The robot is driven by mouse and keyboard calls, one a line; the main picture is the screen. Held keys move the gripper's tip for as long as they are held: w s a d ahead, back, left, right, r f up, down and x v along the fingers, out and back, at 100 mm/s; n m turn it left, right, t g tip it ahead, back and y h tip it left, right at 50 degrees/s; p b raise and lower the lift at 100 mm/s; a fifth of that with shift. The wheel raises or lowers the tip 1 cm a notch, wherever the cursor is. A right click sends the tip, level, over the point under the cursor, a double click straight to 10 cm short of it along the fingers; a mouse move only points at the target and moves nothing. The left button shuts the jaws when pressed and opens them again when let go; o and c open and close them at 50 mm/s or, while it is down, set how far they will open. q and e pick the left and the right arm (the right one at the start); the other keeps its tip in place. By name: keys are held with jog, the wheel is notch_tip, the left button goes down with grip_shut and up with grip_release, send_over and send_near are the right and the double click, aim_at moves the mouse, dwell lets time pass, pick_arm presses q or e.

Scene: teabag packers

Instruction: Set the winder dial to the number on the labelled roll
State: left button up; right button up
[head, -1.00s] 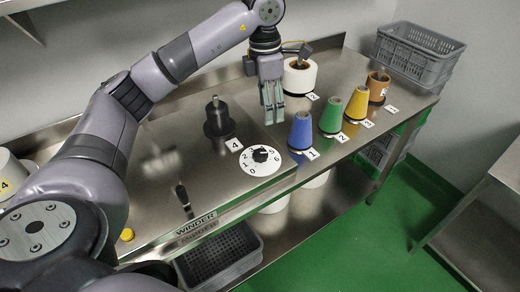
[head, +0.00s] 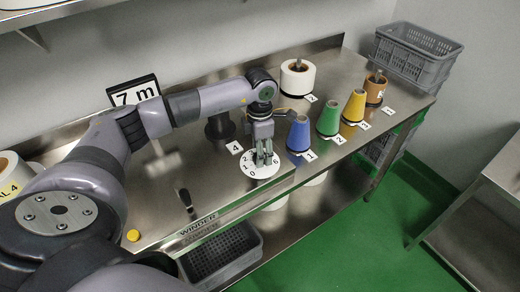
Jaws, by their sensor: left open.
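The winder dial (head: 258,173) is a white numbered disc on the steel winder top. Its black knob is hidden behind my fingers, so its setting cannot be read. My left gripper (head: 266,161) is open, pointing down with its fingers at the dial's knob; I cannot tell whether they touch it. A white roll (head: 9,164) is cut off at the left edge; a yellow label (head: 11,188) in front of it reads "AL 4", its start out of view. Another white roll (head: 297,76) stands at the back, with a small number card beside it. My right gripper is not in view.
Blue (head: 299,133), green (head: 329,117), yellow (head: 355,105) and brown (head: 376,90) cones stand right of the dial. A dark spindle (head: 219,127) is behind it. A "7 m" sign (head: 136,91), lever (head: 185,198), yellow button (head: 133,235) and grey crates (head: 416,52) also show.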

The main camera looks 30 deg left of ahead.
pick_arm(q)
jog(key=shift+f, duration=0.7)
jog(key=shift+c, duration=0.4)
jog(key=c, duration=1.1)
